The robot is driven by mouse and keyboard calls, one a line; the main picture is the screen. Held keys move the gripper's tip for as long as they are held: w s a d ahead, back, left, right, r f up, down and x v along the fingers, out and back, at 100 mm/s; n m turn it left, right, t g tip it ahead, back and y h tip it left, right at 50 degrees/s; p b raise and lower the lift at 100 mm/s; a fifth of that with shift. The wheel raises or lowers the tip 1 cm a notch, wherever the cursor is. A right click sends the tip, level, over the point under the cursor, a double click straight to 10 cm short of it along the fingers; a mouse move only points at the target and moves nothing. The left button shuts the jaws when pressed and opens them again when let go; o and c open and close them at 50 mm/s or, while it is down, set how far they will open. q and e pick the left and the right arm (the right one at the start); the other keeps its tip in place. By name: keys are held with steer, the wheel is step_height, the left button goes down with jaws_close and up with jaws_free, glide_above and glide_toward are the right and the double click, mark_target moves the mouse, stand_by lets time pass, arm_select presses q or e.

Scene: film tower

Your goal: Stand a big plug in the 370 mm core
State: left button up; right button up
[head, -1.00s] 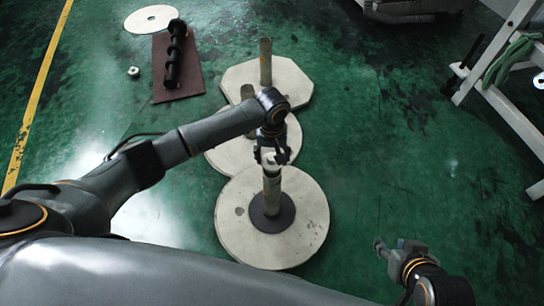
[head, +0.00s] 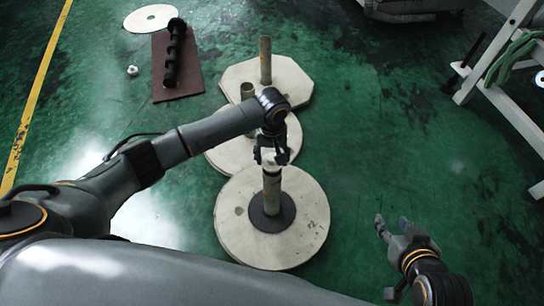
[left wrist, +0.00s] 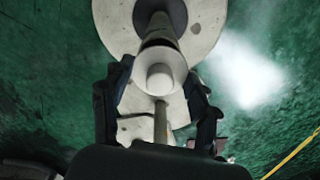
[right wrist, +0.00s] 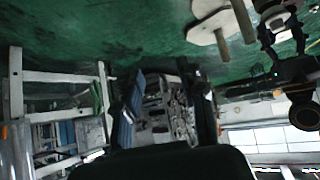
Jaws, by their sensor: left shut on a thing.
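My left gripper (head: 271,159) is over the upright core (head: 272,188) on the nearest round pale slab (head: 235,238). In the left wrist view its fingers sit on both sides of a white plug (left wrist: 160,78), and it is shut on it. The plug lines up with the core's top (left wrist: 163,38); I cannot tell whether it is seated in it. A dark ring (head: 272,222) surrounds the core's foot. My right gripper (head: 385,228) is empty and open at the lower right, its fingers apart in the right wrist view (right wrist: 165,100).
A shorter core (head: 247,91) stands on the middle slab and a taller one (head: 265,60) on the far octagonal slab. A dark ringed shaft (head: 174,55) lies on a brown mat (head: 190,88). A small white piece (head: 132,71) lies on the floor. A white frame (head: 510,115) stands right.

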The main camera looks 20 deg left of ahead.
steer(key=shift+s+d+f, duration=0.1)
steer(key=shift+s, duration=0.05)
arm_select(q)
steer(key=shift+p, duration=0.55)
arm_select(e)
steer(key=s+d+f+g+h, duration=0.1)
steer(key=s+d+f+g, duration=0.1)
steer(key=s, duration=0.4)
steer(key=shift+f+g, duration=0.45)
steer(key=shift+g, duration=0.45)
stand_by(0.5)
steer(key=shift+s, duration=0.1)
stand_by(0.5)
arm_select(q)
steer(key=shift+p, duration=0.3)
arm_select(e)
steer(key=shift+s, duration=0.1)
arm_select(q)
steer(key=shift+p, duration=0.5)
arm_select(e)
steer(key=s+g, duration=0.1)
steer(key=s+d, duration=0.1)
steer(key=s, duration=0.1)
steer(key=shift+s+f+g, duration=0.1)
steer(key=shift+g, duration=0.3)
arm_select(q)
steer(key=shift+f, duration=1.4)
arm_select(e)
steer(key=shift+f, duration=0.1)
